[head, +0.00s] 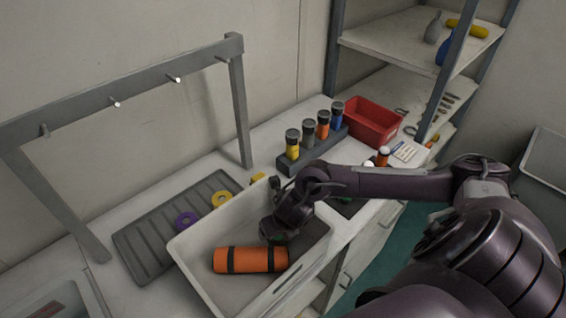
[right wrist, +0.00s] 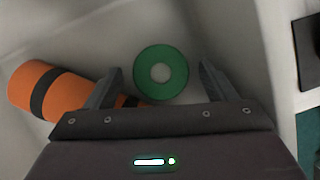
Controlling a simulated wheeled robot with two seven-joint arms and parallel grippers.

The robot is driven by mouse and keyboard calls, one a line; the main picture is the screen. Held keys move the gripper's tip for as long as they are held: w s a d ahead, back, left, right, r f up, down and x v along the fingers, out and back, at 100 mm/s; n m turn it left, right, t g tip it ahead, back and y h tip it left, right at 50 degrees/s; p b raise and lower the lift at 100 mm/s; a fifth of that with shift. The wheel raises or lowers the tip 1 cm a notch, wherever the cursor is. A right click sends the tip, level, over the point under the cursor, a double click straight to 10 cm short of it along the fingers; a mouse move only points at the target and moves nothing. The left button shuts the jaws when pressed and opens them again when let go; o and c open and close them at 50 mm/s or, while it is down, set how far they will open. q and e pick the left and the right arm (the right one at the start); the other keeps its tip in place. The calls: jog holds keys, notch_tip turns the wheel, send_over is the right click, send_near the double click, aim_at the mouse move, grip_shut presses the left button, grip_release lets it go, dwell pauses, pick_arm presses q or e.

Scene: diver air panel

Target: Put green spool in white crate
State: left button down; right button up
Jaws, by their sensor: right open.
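The green spool (right wrist: 178,58) shows in the right wrist view as a ring with a pale centre, lying inside the white crate (right wrist: 225,30) and apart from the fingers. In the head view the white crate (head: 192,262) stands on the bench, and the spool is hidden behind my right gripper. My right gripper (head: 275,235) reaches into the crate. In the right wrist view my right gripper (right wrist: 158,88) is open, its two fingers on either side of the spool's near edge, with nothing held. My left gripper is not in view.
An orange roll with black bands (head: 250,260) lies in the crate, left of the spool in the wrist view. Behind are a bottle rack (head: 293,165) and a red bin (head: 372,125).

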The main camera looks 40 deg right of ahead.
jog(key=v, duration=0.9)
jog(key=shift+r+p, duration=0.25)
jog(key=shift+p, duration=0.1)
jog(key=shift+s, duration=0.1)
